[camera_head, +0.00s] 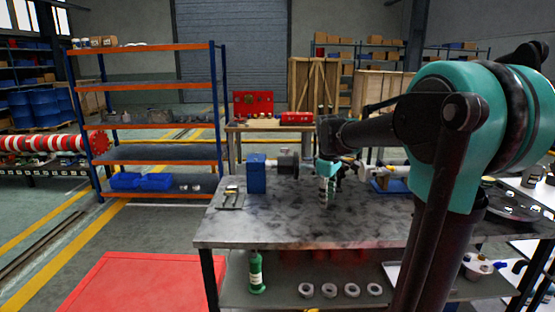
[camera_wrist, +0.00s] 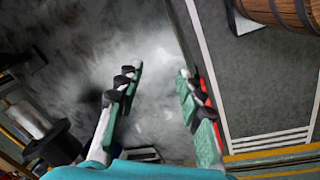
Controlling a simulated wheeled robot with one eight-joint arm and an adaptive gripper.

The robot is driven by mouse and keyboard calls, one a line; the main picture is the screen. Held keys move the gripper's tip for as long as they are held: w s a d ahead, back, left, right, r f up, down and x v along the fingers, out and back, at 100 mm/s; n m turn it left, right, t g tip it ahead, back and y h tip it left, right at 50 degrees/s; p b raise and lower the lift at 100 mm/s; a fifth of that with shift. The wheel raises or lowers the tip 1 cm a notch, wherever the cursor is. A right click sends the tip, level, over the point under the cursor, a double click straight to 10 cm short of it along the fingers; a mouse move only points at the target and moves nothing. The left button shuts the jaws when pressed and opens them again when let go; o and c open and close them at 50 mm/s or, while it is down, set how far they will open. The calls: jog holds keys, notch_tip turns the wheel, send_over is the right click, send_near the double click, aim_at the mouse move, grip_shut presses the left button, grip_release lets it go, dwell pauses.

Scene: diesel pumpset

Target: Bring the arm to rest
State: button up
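My gripper (camera_head: 327,188) hangs above the grey metal workbench (camera_head: 240,226) in the head view, with its fingers pointing down. In the wrist view its two green and black fingers (camera_wrist: 155,88) are spread apart with nothing between them. Bare, worn metal tabletop shows beyond the fingertips. My teal and black arm reaches in from the right of the head view and hides part of the bench.
A blue block-shaped fixture (camera_head: 257,176) stands on the bench left of my gripper, and small tools (camera_head: 231,196) lie beside it. A green bottle (camera_head: 256,272) and several metal rings (camera_head: 329,290) sit on the lower shelf. An orange shelf rack (camera_head: 150,160) stands left.

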jog(key=s+d+f+m+t, duration=0.2)
jog(key=s+f+m, duration=0.8)
jog(key=s+f, duration=0.9)
jog(key=s, duration=0.4)
jog(key=shift+d+m+t+y, duration=0.2)
jog(key=shift+m+t+y, duration=0.1)
